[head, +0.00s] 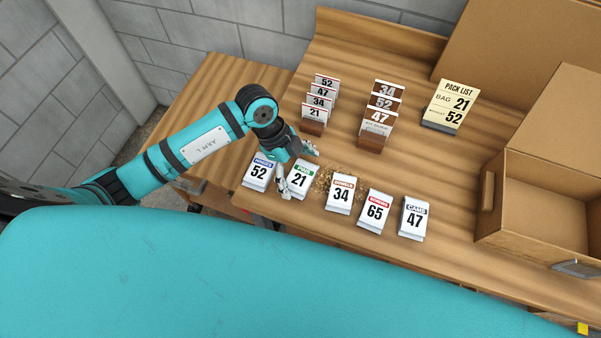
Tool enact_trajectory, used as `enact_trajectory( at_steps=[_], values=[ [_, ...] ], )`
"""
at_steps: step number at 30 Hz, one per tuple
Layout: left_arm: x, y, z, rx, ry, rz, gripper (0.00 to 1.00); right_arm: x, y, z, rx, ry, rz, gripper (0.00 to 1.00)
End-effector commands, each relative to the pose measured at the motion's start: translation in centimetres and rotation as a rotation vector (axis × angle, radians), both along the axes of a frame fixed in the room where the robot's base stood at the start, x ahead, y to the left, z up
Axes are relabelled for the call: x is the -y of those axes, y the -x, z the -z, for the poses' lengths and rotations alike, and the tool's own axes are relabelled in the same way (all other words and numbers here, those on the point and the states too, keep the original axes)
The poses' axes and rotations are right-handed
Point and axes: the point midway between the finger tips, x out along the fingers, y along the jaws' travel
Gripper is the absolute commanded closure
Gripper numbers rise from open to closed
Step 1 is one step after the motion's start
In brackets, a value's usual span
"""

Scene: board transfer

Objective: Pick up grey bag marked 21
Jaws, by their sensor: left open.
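A small pale grey-white bag with a green header and the number 21 (299,181) stands in the front row on the wooden table, second from the left. My left gripper (297,167) is open and empty at this bag. One finger shows at the bag's left side and the other just beyond its top right. I cannot tell whether either finger touches it. A smaller red-edged card marked 21 (315,113) stands at the front of a stepped rack behind. My right gripper is not in view.
Bag 52 (258,173) stands close left; bags 34 (341,195), 65 (375,212) and 47 (414,220) stand right. Brown crumbs (323,183) lie beside 21. An open carton (530,237) stands far right.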

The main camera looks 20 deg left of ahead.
Motion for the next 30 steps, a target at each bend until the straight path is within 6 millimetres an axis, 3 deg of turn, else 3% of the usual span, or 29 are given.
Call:
enact_trajectory(
  at_steps=[4, 11, 23, 30],
  values=[
    [0.43, 0.07, 1.05, 0.000, 0.000, 0.001, 0.00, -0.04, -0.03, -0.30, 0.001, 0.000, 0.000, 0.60],
    [0.43, 0.04, 1.17, 0.001, -0.001, 0.001, 0.01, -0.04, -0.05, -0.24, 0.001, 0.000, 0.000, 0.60],
    [0.41, 0.03, 1.13, 0.001, -0.001, 0.001, 0.54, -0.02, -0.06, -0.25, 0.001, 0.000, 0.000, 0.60],
    [0.42, 0.01, 1.07, 0.001, 0.000, 0.001, 0.56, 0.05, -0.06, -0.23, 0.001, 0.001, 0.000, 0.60]
  ],
)
